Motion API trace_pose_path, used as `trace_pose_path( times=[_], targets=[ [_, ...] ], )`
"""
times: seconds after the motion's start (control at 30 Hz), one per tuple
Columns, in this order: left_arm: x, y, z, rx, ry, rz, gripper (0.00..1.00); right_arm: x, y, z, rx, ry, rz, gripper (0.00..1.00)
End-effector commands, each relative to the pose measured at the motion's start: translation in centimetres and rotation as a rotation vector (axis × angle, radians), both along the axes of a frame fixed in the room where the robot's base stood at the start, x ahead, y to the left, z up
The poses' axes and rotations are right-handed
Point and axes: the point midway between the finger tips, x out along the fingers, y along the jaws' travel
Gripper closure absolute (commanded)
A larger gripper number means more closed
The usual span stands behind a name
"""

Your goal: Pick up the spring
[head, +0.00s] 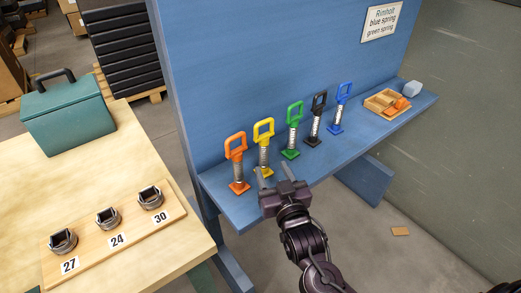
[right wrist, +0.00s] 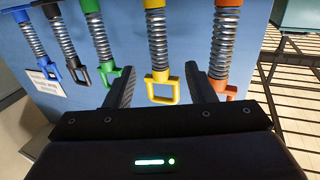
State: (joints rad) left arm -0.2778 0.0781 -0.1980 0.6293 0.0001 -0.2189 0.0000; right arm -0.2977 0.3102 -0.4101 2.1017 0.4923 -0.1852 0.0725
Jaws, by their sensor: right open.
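Several springs with coloured loop handles and square feet stand in a row on the blue shelf (head: 228,203): orange (head: 236,162), yellow (head: 264,147), green (head: 294,129), black (head: 316,118) and blue (head: 339,107). A sign (head: 382,19) on the blue panel reads "Rimholt blue spring green spring". My right gripper (head: 274,174) is open and empty, in front of the shelf near the yellow spring's foot. In the right wrist view, the yellow spring (right wrist: 157,40) shows between the open fingers (right wrist: 163,88), apart from both; the springs appear handle-down there. My left gripper is out of view.
A wooden tray (head: 371,104) with small blocks and a grey lump (head: 412,88) sit at the shelf's right end. On the left table, a board (head: 125,226) holds three metal pieces by labels 27, 24 and 30. A teal toolbox (head: 68,118) stands behind it.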

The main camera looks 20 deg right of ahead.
Motion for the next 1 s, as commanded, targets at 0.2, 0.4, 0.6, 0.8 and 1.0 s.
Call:
trace_pose_path(
  times=[0.2, 0.4, 0.6, 0.8, 1.0],
  targets=[
    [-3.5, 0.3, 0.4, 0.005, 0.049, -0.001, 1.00, 2.6, -0.1, 0.1, -0.001, 0.000, 0.000, 0.50],
    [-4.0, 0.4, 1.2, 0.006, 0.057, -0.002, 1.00, 5.6, -0.2, -0.1, -0.001, -0.001, -0.001, 0.50],
    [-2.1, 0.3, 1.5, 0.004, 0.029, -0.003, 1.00, 6.8, -0.2, -0.3, 0.000, 0.001, 0.001, 0.50],
    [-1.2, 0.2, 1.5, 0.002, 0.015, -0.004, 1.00, 6.8, -0.2, -0.4, 0.000, 0.001, 0.001, 0.54],
    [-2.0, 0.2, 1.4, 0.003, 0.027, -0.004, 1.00, 6.8, -0.2, -0.4, 0.000, 0.001, 0.000, 0.80]
  ],
)
